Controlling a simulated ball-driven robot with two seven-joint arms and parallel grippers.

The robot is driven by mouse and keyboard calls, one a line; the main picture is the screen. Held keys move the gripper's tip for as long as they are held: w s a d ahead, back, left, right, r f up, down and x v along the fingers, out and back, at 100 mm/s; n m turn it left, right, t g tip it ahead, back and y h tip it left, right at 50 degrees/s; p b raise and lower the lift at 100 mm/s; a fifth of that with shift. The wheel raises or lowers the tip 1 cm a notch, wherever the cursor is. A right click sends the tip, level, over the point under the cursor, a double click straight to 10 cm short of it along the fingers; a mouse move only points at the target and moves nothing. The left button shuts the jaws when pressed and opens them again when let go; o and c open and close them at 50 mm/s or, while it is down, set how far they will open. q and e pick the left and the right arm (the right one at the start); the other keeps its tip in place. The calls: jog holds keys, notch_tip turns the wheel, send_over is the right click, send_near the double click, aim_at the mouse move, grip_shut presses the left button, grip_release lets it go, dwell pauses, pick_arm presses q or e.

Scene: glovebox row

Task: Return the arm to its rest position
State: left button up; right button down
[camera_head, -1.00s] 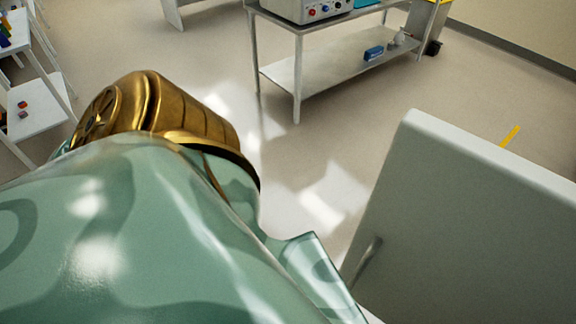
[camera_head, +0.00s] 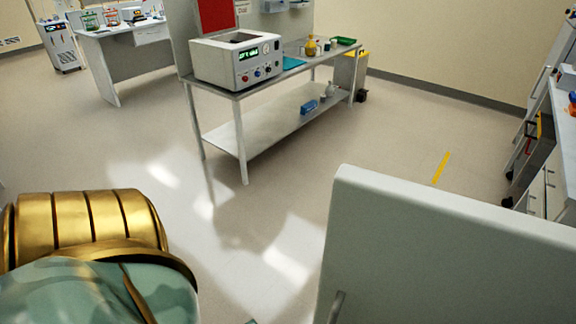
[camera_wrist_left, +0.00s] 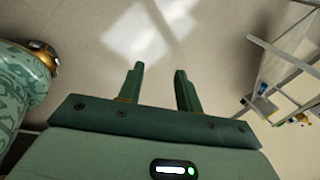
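My left gripper (camera_wrist_left: 159,82) shows in the left wrist view. Its two dark green fingers stand apart with nothing between them, over bare floor. In the head view, a green and gold part of my arm (camera_head: 85,230) fills the lower left corner, and no gripper shows there. My right gripper is in neither view.
A pale panel (camera_head: 440,250) stands close at the lower right. A metal table (camera_head: 240,150) carries a white instrument (camera_head: 237,62); its lower shelf holds a blue item (camera_head: 309,107). A bench with drawers (camera_head: 545,190) stands at the right edge. The floor (camera_head: 250,230) between is clear.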

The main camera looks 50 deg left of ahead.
pick_arm(q)
jog(key=s+d+f+n+g+h, duration=0.1)
jog(key=d+f, duration=0.2)
jog(key=d, duration=0.8)
jog(key=s+d+f+n+g+h, duration=0.1)
jog(key=s+d+f, duration=0.1)
jog(key=d, duration=0.9)
jog(key=s+d+f+n+g+h, duration=0.1)
jog(key=d+f, duration=0.3)
jog(key=d, duration=0.6)
jog(key=shift+s+d+f+n, duration=0.2)
jog(key=shift+s+d+n, duration=0.1)
jog(key=shift+s+d, duration=0.15)
jog(key=shift+s, duration=0.15)
